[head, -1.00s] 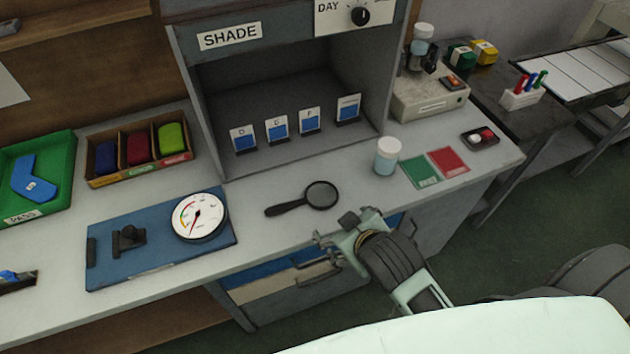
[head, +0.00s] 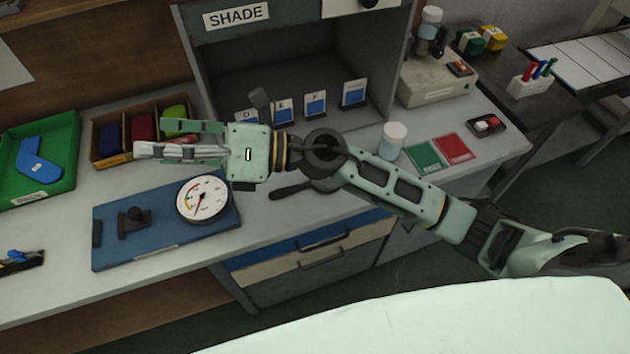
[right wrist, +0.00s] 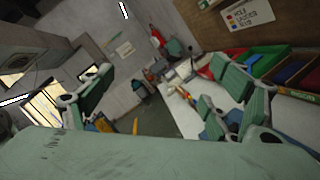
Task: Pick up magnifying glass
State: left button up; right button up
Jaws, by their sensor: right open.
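The black magnifying glass lies on the grey bench in front of the shade box. In the head view its handle (head: 290,190) shows below my right arm, which covers much of the lens. My right gripper (head: 150,142) is open and empty, raised above the bench to the left of the magnifying glass, and points left. Its two spread fingers also show in the right wrist view (right wrist: 165,100), with nothing between them. My left gripper is in neither view.
A blue board with a round dial gauge (head: 204,199) lies left of the magnifying glass. Behind my right gripper is a sectioned box (head: 110,162) of coloured rolls. A white-lidded jar (head: 392,141) and green and red cards (head: 426,157) are to the right.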

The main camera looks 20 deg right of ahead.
notch_tip(320, 180, down, 5)
jog(key=s+n+g+h, duration=0.2)
jog(key=n+g+h, duration=0.1)
jog(key=n+g, duration=0.15)
jog(key=n+h, duration=0.7)
jog(key=h, duration=0.9)
send_near(306, 185)
jog(key=shift+g, duration=0.35)
jog(key=d, duration=0.4)
jog(key=shift+w+d+f, duration=0.25)
jog(key=shift+w+d, duration=0.05)
jog(key=shift+w, duration=0.1)
jog(key=shift+d+f+h, duration=0.2)
jog(key=shift+d+h, duration=0.1)
jog(key=f+p, duration=0.1)
jog(key=f, duration=0.2)
jog(key=f+p, duration=0.1)
jog(key=f, duration=0.2)
jog(key=shift+s+a+f+p, duration=0.1)
jog(key=shift+a+f+p, duration=0.1)
jog(key=shift+p, duration=0.2)
jog(key=shift+f, duration=0.45)
jog(key=c, duration=1.3)
jog(key=shift+o, duration=0.2)
jog(key=shift+r, duration=0.1)
